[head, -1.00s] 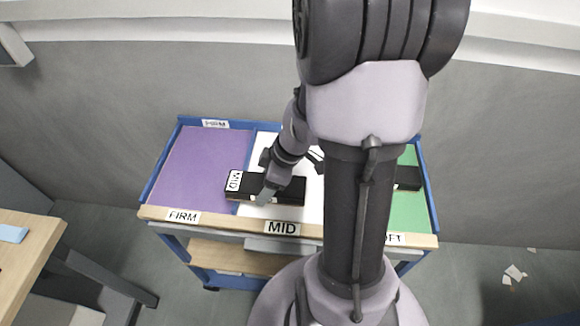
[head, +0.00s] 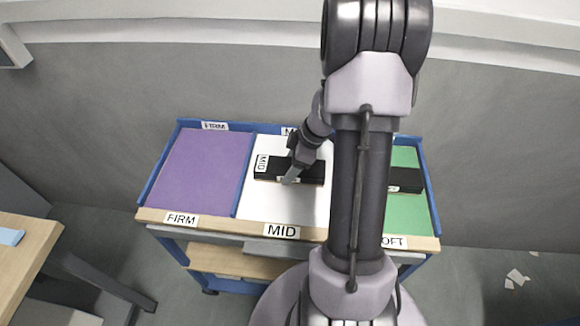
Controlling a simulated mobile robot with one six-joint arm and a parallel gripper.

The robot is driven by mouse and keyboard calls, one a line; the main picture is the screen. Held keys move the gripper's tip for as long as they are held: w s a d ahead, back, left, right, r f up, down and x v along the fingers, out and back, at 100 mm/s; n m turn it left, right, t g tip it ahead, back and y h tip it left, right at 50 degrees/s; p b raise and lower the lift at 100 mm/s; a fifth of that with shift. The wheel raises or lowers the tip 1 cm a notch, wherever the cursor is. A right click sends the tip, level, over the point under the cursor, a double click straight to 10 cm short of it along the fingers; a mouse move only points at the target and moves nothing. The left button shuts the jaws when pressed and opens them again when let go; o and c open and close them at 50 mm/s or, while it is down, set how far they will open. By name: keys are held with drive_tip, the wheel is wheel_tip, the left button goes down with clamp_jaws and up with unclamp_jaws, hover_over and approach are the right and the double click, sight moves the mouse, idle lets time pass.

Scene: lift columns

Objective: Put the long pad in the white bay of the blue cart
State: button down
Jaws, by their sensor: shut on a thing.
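The blue cart (head: 188,125) stands against the grey wall, its top split into a purple bay, a white bay and a green bay. The long pad (head: 268,170) is black with a white MID label on its left end. It is over the white bay (head: 270,206), clear of the purple side in the picture. My gripper (head: 291,179) is shut on the pad near its middle. I cannot tell whether the pad touches the bay floor. My arm hides the right part of the white bay.
The purple bay (head: 206,175), labelled FIRM, is empty. Another black pad (head: 405,180) lies in the green bay (head: 408,218), partly behind my arm. A blue divider (head: 243,188) separates purple from white. A wooden table (head: 30,250) stands at the left; paper scraps lie on the floor at right.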

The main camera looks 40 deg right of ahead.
drive_tip(key=shift+c, duration=1.6)
unclamp_jaws()
